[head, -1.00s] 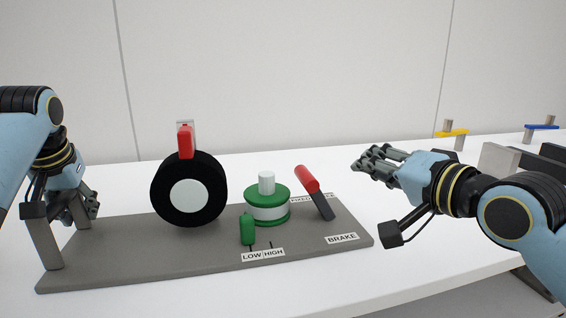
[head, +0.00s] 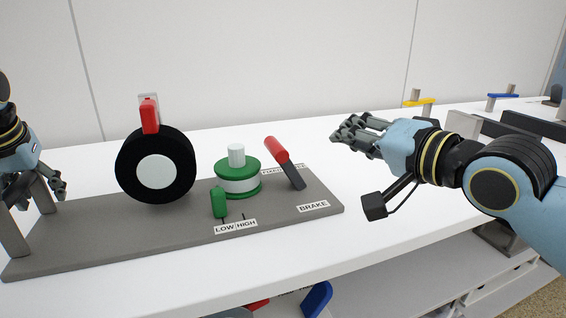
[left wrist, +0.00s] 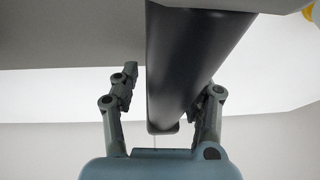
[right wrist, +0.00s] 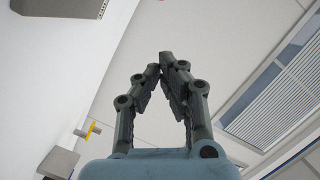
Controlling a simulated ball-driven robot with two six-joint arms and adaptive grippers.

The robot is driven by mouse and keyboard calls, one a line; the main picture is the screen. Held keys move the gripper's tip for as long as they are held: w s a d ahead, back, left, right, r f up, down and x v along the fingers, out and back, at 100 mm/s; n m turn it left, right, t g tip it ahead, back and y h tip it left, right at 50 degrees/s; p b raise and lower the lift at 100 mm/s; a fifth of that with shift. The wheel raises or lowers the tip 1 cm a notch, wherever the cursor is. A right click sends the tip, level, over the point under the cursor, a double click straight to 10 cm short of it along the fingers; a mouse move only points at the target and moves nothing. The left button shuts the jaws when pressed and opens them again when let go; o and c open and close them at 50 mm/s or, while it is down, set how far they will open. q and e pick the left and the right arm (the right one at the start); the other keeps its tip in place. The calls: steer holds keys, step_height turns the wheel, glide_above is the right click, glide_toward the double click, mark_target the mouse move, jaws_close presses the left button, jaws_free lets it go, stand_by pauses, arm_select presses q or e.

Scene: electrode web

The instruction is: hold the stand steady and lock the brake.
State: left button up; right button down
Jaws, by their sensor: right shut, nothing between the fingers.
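The stand is a long grey base (head: 105,227) on the white table, with two upright grey posts at its left end. The brake lever (head: 277,149) has a red grip on a dark arm and leans up and left, behind the BRAKE label (head: 313,206). My left gripper (head: 40,188) is at the stand's left-end posts. In the left wrist view its fingers (left wrist: 168,90) are open either side of a dark bar; the left finger is apart from it, and contact on the right is unclear. My right gripper (head: 350,132) is shut, empty, in the air right of the lever.
The base carries a black wheel (head: 183,170) under a red block (head: 149,116), a green drum (head: 237,188) and a green knob (head: 219,202) by the LOW/HIGH label. Fixtures with yellow and blue handles (head: 502,96) stand back right.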

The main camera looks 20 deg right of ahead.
arm_select(q)
steer(key=shift+o, duration=0.3)
steer(key=shift+s+a+f, duration=0.1)
steer(key=shift+s+f, duration=0.05)
steer(key=shift+f, duration=0.15)
steer(key=v, duration=1.2)
steer(key=shift+r, duration=0.1)
